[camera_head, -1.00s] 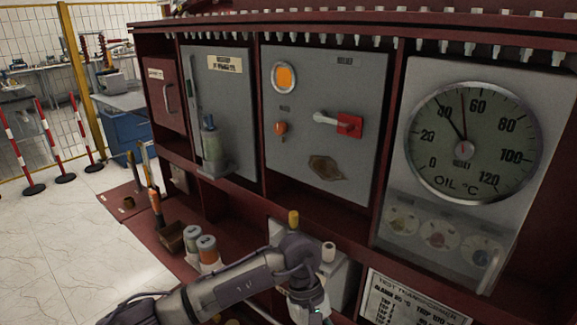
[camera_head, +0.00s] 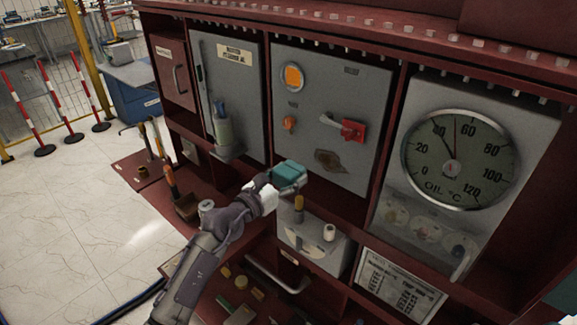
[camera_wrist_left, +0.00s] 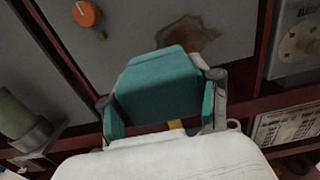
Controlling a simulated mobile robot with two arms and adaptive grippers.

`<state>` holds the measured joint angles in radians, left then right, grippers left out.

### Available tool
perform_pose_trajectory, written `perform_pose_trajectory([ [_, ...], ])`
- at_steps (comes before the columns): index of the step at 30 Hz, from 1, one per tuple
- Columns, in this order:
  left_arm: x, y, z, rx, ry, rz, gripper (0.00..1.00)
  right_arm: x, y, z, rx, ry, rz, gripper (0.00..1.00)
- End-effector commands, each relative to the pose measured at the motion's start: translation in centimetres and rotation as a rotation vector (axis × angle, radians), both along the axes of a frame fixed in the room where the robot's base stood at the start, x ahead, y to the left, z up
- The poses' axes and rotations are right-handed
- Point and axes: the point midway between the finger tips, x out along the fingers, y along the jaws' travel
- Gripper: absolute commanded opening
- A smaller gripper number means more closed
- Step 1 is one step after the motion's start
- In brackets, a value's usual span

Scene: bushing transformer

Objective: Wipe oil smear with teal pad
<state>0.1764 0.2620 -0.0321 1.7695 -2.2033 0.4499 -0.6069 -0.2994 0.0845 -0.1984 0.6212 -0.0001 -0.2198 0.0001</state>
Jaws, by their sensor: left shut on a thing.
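A teal pad (camera_head: 289,175) is held by my left gripper (camera_head: 273,184) in front of the grey panel; the gripper is shut on it. In the left wrist view the teal pad (camera_wrist_left: 158,88) sits between the two fingers (camera_wrist_left: 164,110). A brown oil smear (camera_head: 332,161) marks the lower part of the middle grey panel door, right of and above the pad. In the left wrist view the smear (camera_wrist_left: 187,35) lies just beyond the pad, partly hidden behind it. Any gap between pad and panel is hard to judge. My right gripper is not in view.
An oil gauge (camera_head: 460,159) is to the right. A grey box (camera_head: 313,243) with a yellow-topped part stands below. A green cylinder (camera_head: 223,131) sits on a left bracket.

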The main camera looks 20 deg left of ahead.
Motion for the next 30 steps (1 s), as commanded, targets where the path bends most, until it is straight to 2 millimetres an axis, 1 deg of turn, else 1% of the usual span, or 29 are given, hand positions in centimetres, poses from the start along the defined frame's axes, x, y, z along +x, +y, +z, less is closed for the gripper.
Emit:
perform_pose_trajectory([
  [4,0.8,0.1,0.0,-0.003,-0.009,0.010,0.34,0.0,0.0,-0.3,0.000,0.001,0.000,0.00],
  [15,4.3,-1.3,-0.1,-0.003,-0.008,0.007,0.34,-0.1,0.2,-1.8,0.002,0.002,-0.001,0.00],
  [18,5.0,-1.6,-0.1,-0.003,-0.008,0.007,0.34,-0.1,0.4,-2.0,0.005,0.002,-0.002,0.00],
  [24,5.6,-1.8,0.0,-0.002,-0.007,0.006,0.34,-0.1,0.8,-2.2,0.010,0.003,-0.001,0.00],
  [30,5.7,-1.9,0.1,-0.002,-0.006,0.006,0.34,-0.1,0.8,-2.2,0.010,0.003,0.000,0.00],
])
